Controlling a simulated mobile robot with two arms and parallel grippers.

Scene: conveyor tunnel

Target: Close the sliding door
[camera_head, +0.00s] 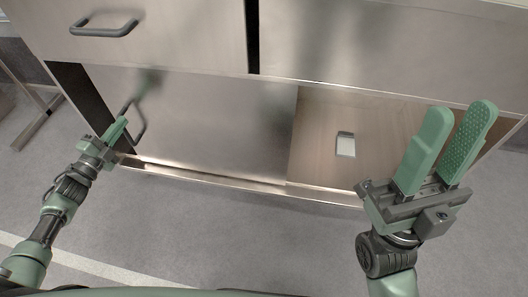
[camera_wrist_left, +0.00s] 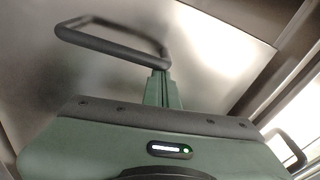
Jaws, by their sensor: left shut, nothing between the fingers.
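The sliding door (camera_head: 215,125) is a brushed metal panel on the lower level of the cabinet. It covers the middle and left, and the right part of the lower compartment stands open. A narrow dark gap shows at its left edge. Its dark bar handle (camera_wrist_left: 112,51) is near the door's left end. My left gripper (camera_head: 124,121) is shut and empty, with its fingertips at the handle. In the left wrist view, the shut fingers (camera_wrist_left: 162,76) reach one end of the handle; I cannot tell whether they touch. My right gripper (camera_head: 460,107) is open and empty, in front of the opening.
A small phone-like device (camera_head: 345,145) lies on the wooden floor of the open compartment. A metal rail (camera_head: 235,187) runs along the cabinet's lower front edge. An upper panel with a dark handle (camera_head: 104,29) is above. The grey floor (camera_head: 230,235) in front is clear.

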